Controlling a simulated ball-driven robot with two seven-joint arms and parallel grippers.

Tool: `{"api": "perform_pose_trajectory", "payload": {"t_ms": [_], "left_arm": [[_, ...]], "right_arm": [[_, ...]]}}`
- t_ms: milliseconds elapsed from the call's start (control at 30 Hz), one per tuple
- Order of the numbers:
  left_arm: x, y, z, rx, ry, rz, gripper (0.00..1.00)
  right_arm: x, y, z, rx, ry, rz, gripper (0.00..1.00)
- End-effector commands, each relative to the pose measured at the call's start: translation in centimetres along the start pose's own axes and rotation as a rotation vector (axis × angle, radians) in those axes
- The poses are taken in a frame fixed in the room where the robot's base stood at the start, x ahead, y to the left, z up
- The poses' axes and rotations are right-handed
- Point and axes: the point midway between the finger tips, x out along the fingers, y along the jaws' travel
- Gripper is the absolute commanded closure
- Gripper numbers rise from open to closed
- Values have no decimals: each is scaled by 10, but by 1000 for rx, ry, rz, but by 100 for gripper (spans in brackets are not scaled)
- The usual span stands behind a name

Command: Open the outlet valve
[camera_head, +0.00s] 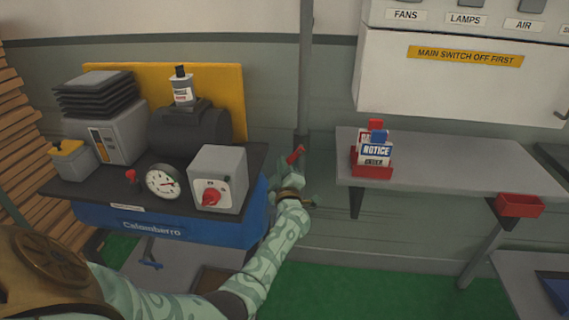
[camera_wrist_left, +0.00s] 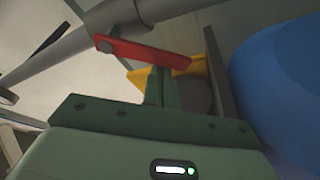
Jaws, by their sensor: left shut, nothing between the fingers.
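The outlet valve's red lever (camera_head: 297,154) shows beside the right end of the blue compressor, close to the grey wall pipe. It slants up to the right in the head view. In the left wrist view the red lever (camera_wrist_left: 148,53) lies across the picture, tilted slightly down to the right, with a grey pipe behind its left end. My left gripper (camera_head: 284,174) is shut and empty, right at the lever. In the left wrist view its fingers (camera_wrist_left: 162,88) point at the lever's underside; I cannot tell whether they touch it. My right gripper is out of view.
The compressor (camera_head: 150,226) stands at left with a pressure gauge (camera_head: 163,182) and a grey box with a red knob (camera_head: 211,197). A grey shelf (camera_head: 450,166) with a red notice holder (camera_head: 372,168) is at right. Green floor (camera_head: 340,290) is clear below.

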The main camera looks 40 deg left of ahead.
Motion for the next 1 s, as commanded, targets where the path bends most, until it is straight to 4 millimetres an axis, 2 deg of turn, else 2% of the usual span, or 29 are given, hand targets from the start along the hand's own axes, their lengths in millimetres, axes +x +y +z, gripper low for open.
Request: {"api": "perform_pose_trajectory", "payload": {"t_ms": [500,1000], "left_arm": [[-9,0,27,-430,-2,-152,100],[-14,2,39,-625,-2,-220,100]], "right_arm": [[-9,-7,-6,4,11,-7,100],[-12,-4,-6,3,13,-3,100]]}}
